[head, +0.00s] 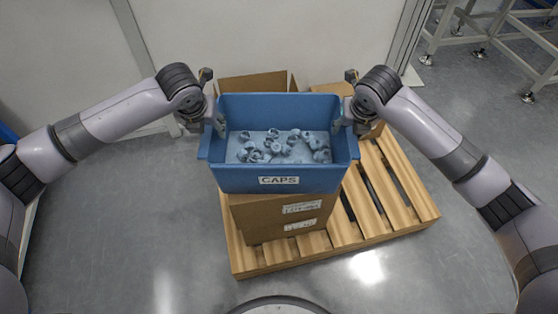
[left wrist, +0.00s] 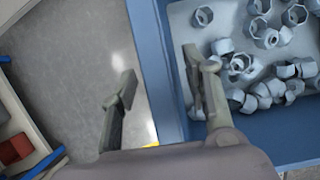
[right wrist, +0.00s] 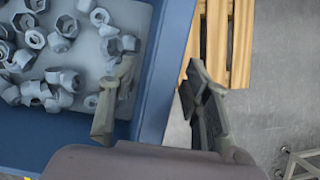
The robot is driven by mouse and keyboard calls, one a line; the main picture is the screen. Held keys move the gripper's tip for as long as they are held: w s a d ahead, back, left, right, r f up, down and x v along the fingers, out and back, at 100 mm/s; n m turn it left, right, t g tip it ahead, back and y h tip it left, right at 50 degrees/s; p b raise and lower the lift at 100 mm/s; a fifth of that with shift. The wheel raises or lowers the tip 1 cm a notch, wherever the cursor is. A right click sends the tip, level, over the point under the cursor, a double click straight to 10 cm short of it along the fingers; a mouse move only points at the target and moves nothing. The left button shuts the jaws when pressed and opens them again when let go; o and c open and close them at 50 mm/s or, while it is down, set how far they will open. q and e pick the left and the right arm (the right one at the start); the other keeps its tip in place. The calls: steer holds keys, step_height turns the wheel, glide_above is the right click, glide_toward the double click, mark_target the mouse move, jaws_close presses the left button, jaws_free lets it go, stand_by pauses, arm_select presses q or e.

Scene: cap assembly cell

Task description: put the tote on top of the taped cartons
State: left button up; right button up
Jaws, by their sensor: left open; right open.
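The blue tote (head: 277,180), labelled CAPS and holding several grey caps (head: 285,147), is level over the brown taped cartons (head: 260,220). It appears to rest on them, but its underside contact is hidden. My left gripper (head: 218,122) is open at the tote's left wall; in the left wrist view its fingers (left wrist: 163,88) stand on either side of the wall, one inside. My right gripper (head: 348,120) is open at the right wall; in the right wrist view its fingers (right wrist: 157,90) likewise straddle the wall. Neither gripper is visibly clamped on the rim.
The cartons stand on a wooden pallet (head: 415,205), with bare slats to the right. Open carton flaps (head: 250,83) show behind the tote. A pale wall panel (head: 270,40) is behind the pallet. Metal frame legs (head: 480,50) stand at upper right. Grey floor (head: 120,230) is clear on the left.

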steer(key=shift+s+r, duration=0.1)
steer(key=shift+r, duration=0.25)
arm_select(q)
steer(key=v, duration=1.1)
arm_select(e)
steer(key=v, duration=1.1)
arm_select(q)
steer(key=shift+s+r, duration=0.1)
arm_select(e)
steer(key=shift+s, duration=0.2)
